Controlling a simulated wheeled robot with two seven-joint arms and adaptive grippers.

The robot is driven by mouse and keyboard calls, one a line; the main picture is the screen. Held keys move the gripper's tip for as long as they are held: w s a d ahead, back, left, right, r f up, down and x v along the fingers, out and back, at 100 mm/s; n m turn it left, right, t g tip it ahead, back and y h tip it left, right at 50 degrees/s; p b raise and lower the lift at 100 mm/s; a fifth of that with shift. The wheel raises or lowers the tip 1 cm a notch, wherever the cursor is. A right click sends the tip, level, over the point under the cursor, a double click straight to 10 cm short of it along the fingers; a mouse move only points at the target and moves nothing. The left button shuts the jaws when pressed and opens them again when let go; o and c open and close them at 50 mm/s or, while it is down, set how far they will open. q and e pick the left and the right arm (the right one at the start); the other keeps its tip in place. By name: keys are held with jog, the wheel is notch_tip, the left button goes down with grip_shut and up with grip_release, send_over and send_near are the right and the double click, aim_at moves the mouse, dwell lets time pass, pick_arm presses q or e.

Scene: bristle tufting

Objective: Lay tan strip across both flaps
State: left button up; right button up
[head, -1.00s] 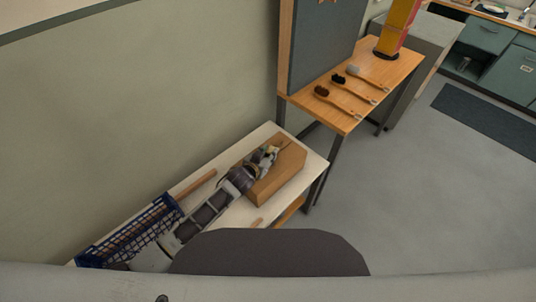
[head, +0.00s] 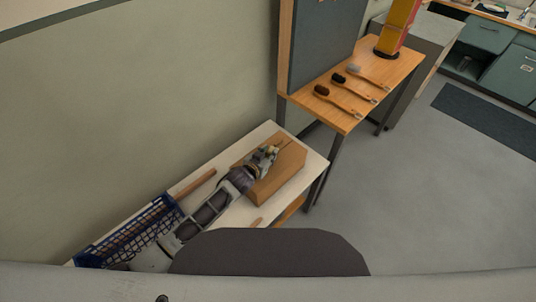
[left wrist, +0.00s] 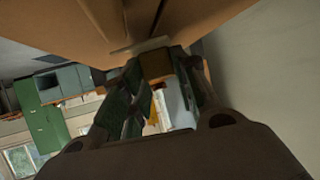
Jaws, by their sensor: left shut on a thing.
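The cardboard box (head: 283,176) sits on the white table, and my left gripper (head: 270,153) is over its top. In the left wrist view the box (left wrist: 205,14) fills the top of the picture, with a seam where its flaps meet. My left gripper (left wrist: 155,68) is shut on a small tan piece, which I take for the tan strip (left wrist: 156,62). A paler edge (left wrist: 138,46) shows right at the box surface by the fingertips. I cannot tell whether the strip touches both flaps. My right gripper is not in view.
A blue crate (head: 125,238) stands at the table's near left end. A wooden rod (head: 195,184) lies near the wall, and a small wooden piece (head: 256,222) lies at the front edge. Brushes (head: 345,97) lie on the wooden table (head: 345,125) beyond. Floor to the right is clear.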

pick_arm(q)
jog(key=shift+f, duration=0.15)
jog(key=shift+f, duration=0.25)
jog(key=o, duration=0.8)
jog(key=shift+v, duration=6)
